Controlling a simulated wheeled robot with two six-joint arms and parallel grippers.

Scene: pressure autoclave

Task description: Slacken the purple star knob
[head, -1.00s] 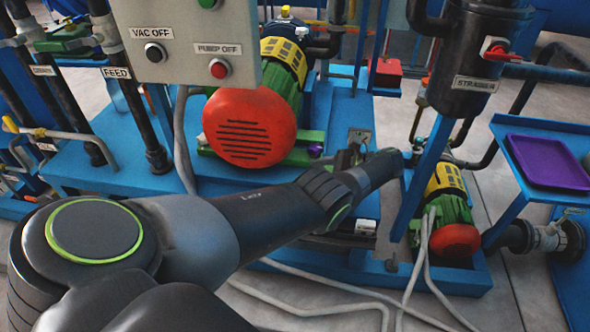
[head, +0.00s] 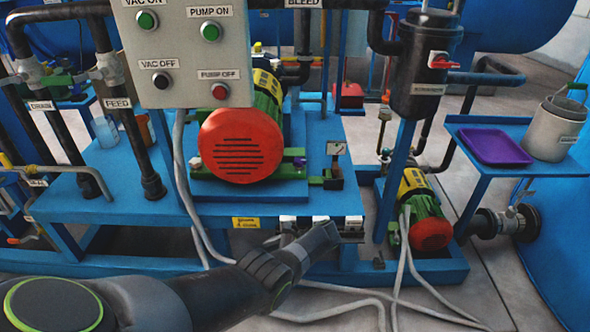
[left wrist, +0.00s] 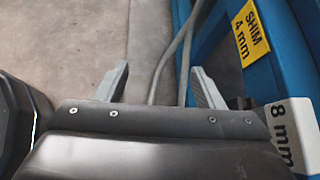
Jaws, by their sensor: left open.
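The purple star knob (head: 299,161) is a small purple spot in the head view, at the right end of the large motor's green foot, low beside its red cover. Its lobes are too small to make out. My left gripper (left wrist: 160,78) is open in the left wrist view, its two grey fingers apart with nothing between them. In the head view my left arm reaches to the front edge of the blue skid, below the knob and clear of it; its fingers are mostly hidden there. The knob does not show in the left wrist view. My right gripper is not in view.
The large motor (head: 240,146) sits on the blue skid (head: 110,200) under a grey control box (head: 187,60). A yellow shim label (left wrist: 252,37) and a white 8 mm block (left wrist: 287,130) are close to my left gripper. Grey cables (head: 340,306) lie on the floor.

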